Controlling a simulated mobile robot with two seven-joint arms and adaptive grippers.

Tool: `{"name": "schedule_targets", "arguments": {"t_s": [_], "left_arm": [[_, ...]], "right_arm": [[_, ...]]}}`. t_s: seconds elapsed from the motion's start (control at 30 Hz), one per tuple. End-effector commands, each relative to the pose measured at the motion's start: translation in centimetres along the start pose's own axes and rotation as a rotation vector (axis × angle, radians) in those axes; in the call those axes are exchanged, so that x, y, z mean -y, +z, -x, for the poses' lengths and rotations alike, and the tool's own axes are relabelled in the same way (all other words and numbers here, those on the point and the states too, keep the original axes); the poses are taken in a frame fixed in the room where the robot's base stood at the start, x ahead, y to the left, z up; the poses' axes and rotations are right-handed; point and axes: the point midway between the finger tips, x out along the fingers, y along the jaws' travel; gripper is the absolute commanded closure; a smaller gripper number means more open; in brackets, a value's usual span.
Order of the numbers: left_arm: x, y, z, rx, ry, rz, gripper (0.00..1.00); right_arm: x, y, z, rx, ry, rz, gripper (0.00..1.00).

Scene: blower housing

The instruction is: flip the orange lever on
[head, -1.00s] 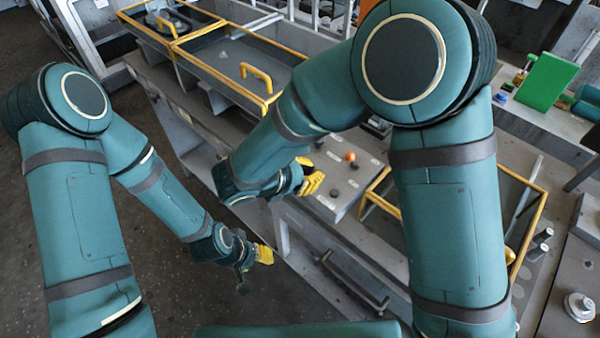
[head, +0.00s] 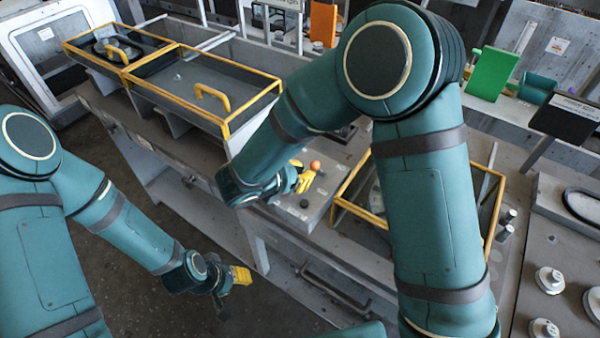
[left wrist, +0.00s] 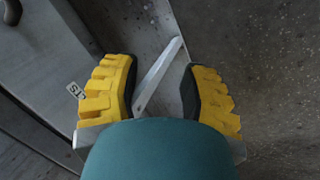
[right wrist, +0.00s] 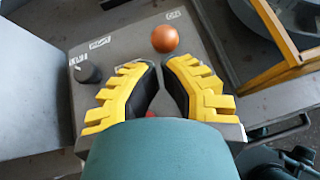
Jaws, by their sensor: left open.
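The orange lever shows as a round orange knob (head: 315,165) on a grey control box (head: 318,200) in the head view. In the right wrist view the knob (right wrist: 165,39) is just beyond my right fingertips, with a small gap in the picture; its stem is hidden. My right gripper (right wrist: 160,66) has its yellow fingertips drawn together, with nothing seen between the tips. In the head view my right gripper (head: 303,178) is just left of the knob. My left gripper (head: 241,276) is open and empty, low in front of the bench; it also shows in the left wrist view (left wrist: 160,66).
A black knob (right wrist: 87,72) stands left of the orange one on the box. A yellow-framed bin (head: 345,207) is right of the box. Yellow-framed trays with a yellow handle (head: 212,96) are at back left. A grey bar handle (head: 335,290) is on the bench front.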

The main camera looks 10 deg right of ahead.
Motion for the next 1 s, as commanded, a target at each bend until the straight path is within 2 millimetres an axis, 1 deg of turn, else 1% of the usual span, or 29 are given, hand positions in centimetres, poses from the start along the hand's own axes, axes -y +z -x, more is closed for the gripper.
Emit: {"name": "schedule_targets", "arguments": {"t_s": [0.2,0.57,1.0], "left_arm": [[-0.3,-0.4,0.9,-0.007,-0.001,0.002,0.57],[-0.6,-0.8,1.7,-0.017,-0.002,0.005,0.57],[-1.2,-1.5,3.4,-0.032,-0.003,0.01,0.57]], "right_arm": [[-0.1,0.6,0.1,-0.039,-0.005,0.004,1.0],[-0.1,1.0,-0.1,-0.092,-0.014,0.012,1.0],[-0.3,1.9,-0.2,-0.184,-0.027,0.024,1.0]]}}
